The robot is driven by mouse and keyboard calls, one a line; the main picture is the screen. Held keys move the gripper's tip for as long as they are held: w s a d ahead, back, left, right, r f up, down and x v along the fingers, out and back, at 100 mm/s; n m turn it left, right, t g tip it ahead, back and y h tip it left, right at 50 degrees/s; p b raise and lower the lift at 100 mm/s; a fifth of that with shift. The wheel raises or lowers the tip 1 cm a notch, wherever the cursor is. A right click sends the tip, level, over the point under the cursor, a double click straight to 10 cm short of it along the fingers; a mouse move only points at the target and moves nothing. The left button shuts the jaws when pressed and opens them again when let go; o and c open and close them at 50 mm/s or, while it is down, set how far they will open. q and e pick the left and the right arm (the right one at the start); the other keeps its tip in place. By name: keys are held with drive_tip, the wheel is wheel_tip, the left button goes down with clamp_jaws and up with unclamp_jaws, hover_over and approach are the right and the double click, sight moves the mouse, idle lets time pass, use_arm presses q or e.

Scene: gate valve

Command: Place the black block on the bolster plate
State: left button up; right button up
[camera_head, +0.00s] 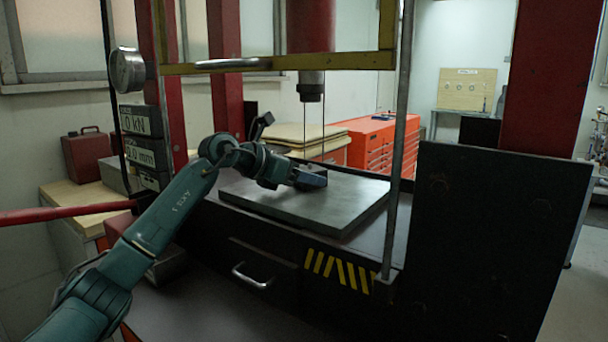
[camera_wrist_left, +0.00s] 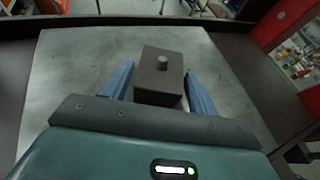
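The black block (camera_wrist_left: 158,72), a dark block with a pale round knob on top, is over the bolster plate in the left wrist view. The bolster plate is a flat grey metal slab in the press (camera_head: 340,212), and it fills much of the left wrist view (camera_wrist_left: 75,70). My left gripper (camera_head: 318,181) is low over the plate. Its two blue fingers (camera_wrist_left: 160,80) stand on either side of the block, with a narrow gap showing at the left finger; they look open. In the head view the gripper hides the block. My right gripper is not in view.
A red press ram (camera_head: 311,85) hangs above the plate. A thin steel rod (camera_head: 398,150) stands at the plate's front right, and a dark panel (camera_head: 495,245) is farther right. A red lever (camera_head: 70,213) reaches in from the left. The plate's front right is clear.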

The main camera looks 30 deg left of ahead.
use_arm(q)
drive_tip(key=shift+o, duration=0.7)
drive_tip(key=shift+r, duration=0.1)
drive_tip(key=shift+s+a+r, duration=0.1)
drive_tip(key=b+v, duration=0.2)
drive_tip(key=v, duration=0.9)
drive_tip(key=shift+s+a+r, duration=0.1)
drive_tip(key=shift+s+a, duration=0.1)
drive_tip(key=shift+s, duration=0.1)
